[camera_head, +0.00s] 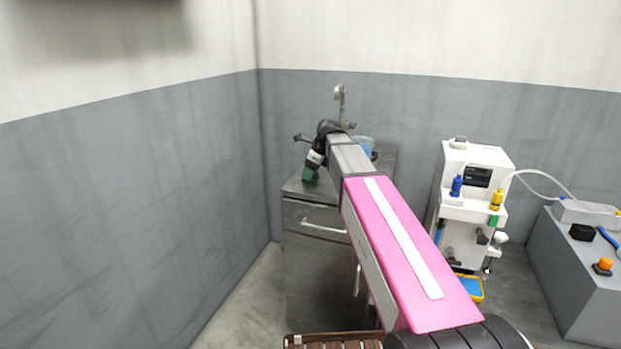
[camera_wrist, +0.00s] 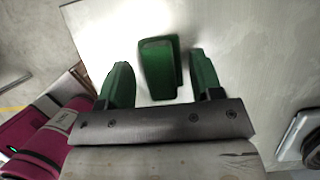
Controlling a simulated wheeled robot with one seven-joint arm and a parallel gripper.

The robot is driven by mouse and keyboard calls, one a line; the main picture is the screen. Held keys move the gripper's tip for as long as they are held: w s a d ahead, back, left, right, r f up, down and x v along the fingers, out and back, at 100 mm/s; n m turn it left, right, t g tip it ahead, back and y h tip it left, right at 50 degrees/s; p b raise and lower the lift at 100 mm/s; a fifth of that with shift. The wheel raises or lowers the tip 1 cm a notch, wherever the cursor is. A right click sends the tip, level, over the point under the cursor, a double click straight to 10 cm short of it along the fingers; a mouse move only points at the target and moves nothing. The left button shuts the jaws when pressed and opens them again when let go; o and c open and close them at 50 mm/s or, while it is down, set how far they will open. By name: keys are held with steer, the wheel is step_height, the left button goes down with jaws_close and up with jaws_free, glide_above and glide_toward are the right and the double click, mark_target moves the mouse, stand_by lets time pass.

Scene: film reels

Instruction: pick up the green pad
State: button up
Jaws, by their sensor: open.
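The green pad (camera_wrist: 157,70) is a small dark green block on the pale metal cabinet top (camera_wrist: 235,60). In the wrist view my gripper (camera_wrist: 160,60) is open, with one green finger on each side of the pad. A gap shows between the pad and each finger, narrower on the right. In the head view my gripper (camera_head: 312,168) is over the left part of the cabinet top. A green patch shows there, but I cannot tell pad from fingers. My arm hides part of the cabinet.
A metal curved fitting (camera_head: 340,105) and a blue item (camera_head: 364,142) are at the back of the cabinet. A white machine (camera_head: 470,205) stands right of it, beside a grey bench (camera_head: 575,270) with small items. Walls close the left and back.

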steer(key=shift+f, duration=0.2)
steer(key=c, duration=0.8)
steer(key=shift+o, duration=0.2)
steer(key=shift+r, duration=0.15)
steer(key=shift+r, duration=0.45)
steer(key=r, duration=0.3)
steer(key=shift+s+a+r, duration=0.3)
steer(key=shift+s+a, duration=0.05)
steer(key=shift+a, duration=0.05)
steer(key=s+a+r, duration=0.6)
steer(key=s+a, duration=0.1)
steer(key=a, duration=0.1)
steer(key=shift+r, duration=0.15)
